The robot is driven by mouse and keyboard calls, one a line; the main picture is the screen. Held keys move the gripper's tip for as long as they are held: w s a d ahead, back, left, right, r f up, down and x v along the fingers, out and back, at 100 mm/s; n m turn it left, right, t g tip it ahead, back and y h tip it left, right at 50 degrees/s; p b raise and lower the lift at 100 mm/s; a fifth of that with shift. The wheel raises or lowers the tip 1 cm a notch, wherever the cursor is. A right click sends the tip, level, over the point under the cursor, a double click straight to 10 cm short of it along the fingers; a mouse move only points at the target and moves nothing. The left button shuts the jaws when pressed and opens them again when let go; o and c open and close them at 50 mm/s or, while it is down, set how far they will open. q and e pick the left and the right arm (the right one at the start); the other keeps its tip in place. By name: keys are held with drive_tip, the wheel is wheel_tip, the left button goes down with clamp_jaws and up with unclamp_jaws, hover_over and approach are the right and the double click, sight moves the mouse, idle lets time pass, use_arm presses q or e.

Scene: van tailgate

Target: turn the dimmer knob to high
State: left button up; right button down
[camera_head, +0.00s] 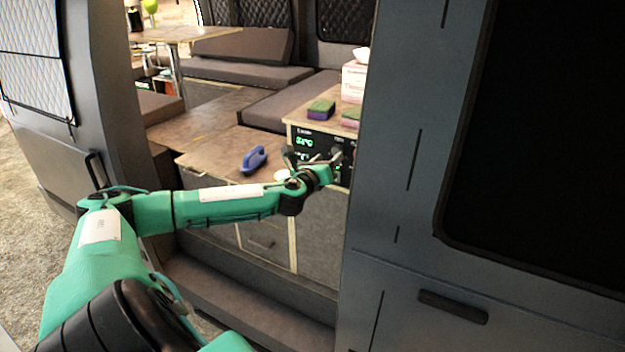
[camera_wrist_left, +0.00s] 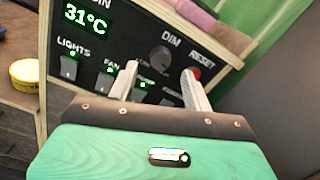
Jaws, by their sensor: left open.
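The dimmer knob (camera_wrist_left: 161,59) is a dark round knob under the word DIM on a black control panel (camera_wrist_left: 100,45). In the left wrist view it stands between and beyond the fingertips of my left gripper (camera_wrist_left: 160,75). The gripper is open, one finger on each side of the knob, and appears not to touch it. In the head view my left gripper (camera_head: 315,160) is in front of the panel (camera_head: 306,139) and hides much of it, including the knob. My right gripper is out of view.
The panel has a 31°C display (camera_wrist_left: 86,15), a red reset button (camera_wrist_left: 191,74) close to the right finger, and LIGHTS and FAN switches. A blue-handled brush (camera_head: 254,160), a sponge (camera_head: 321,109) and a tissue box (camera_head: 353,82) are nearby. The van's side wall (camera_head: 400,200) stands right of my arm.

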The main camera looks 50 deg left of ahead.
use_arm(q)
drive_tip(key=b+v, duration=0.4)
drive_tip(key=v, duration=0.6)
idle(0.6)
